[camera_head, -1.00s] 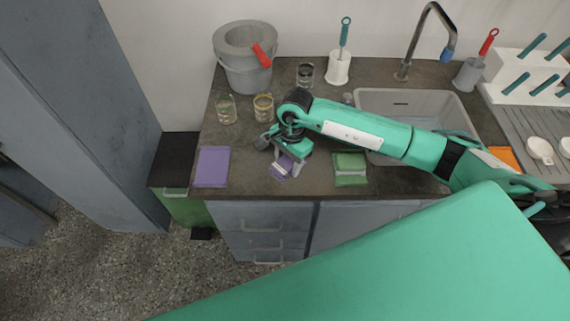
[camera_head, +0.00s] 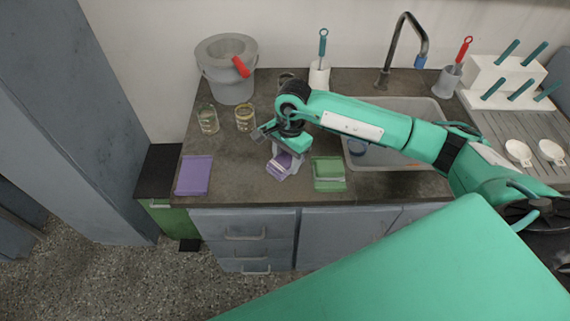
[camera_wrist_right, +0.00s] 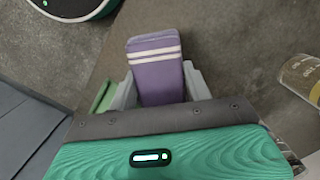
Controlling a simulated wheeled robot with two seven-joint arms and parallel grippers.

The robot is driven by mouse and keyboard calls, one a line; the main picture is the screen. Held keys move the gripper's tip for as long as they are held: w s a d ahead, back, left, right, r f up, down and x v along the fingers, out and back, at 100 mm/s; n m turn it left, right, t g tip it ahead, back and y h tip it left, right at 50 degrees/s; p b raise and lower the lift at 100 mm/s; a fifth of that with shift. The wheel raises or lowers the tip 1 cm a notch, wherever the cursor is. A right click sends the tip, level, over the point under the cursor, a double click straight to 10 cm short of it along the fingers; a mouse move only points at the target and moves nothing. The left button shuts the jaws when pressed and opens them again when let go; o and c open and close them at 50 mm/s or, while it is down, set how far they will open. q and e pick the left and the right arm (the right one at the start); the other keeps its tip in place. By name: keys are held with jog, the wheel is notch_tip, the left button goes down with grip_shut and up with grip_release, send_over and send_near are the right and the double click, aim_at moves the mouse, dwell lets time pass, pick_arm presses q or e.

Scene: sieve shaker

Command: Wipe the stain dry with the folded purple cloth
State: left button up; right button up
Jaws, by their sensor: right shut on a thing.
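The folded purple cloth (camera_head: 279,166) with pale stripes is held in my right gripper (camera_head: 287,158), over the counter between the purple mat (camera_head: 194,176) and the green mat (camera_head: 329,186). In the right wrist view, the cloth (camera_wrist_right: 156,68) stands out between the two pale fingers of the gripper (camera_wrist_right: 160,86), which is shut on it. I cannot tell whether the cloth touches the counter. I can make out no stain; the arm and cloth hide part of the worktop. My left gripper is not in view.
Two glasses (camera_head: 208,118) (camera_head: 245,117) and a grey bucket (camera_head: 229,84) with a red-handled tool stand at the back left. A green cloth (camera_head: 328,169) lies on the green mat. The sink (camera_head: 434,113) and tap (camera_head: 405,45) are behind my right arm. Bare counter (camera_head: 235,165) lies left of the gripper.

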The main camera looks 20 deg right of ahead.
jog(key=shift+d+r, duration=0.15)
jog(key=shift+r, duration=0.75)
jog(key=shift+r+p, duration=0.45)
jog(key=shift+r, duration=0.4)
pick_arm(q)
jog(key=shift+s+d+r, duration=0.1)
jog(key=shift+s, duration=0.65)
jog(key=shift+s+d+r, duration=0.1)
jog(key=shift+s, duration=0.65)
